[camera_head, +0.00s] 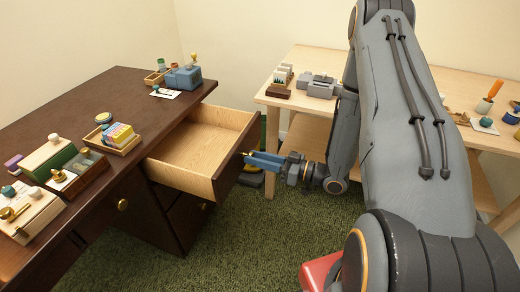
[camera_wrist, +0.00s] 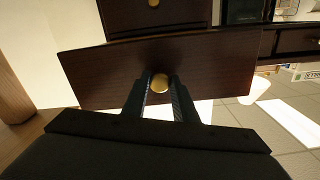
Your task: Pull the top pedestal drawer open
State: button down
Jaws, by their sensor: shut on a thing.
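The top pedestal drawer (camera_head: 198,147) is pulled well out from under the dark wooden desk, and its pale wooden inside is empty. In the wrist view its dark front panel (camera_wrist: 95,72) spans the middle, with a round brass knob (camera_wrist: 160,83) at its centre. My gripper (camera_head: 248,160) is at the outer face of the drawer front. In the wrist view my gripper's fingers (camera_wrist: 160,86) stand on both sides of the knob and are shut on it. In the head view the knob is hidden by the fingers.
The dark desk (camera_head: 125,88) holds boxes, stamps and a tray of small blocks. A lower drawer (camera_head: 188,215) below is shut. A pale wooden table (camera_head: 330,112) stands behind my arm at the right. Green carpet (camera_head: 245,240) is clear in front.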

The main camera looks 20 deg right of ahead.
jog(key=shift+s+d, duration=0.2)
jog(key=c, duration=1.4)
grip_release()
jog(key=shift+c, duration=0.2)
jog(key=v, duration=0.7)
jog(key=shift+s+d, duration=0.25)
jog(key=shift+d, duration=0.05)
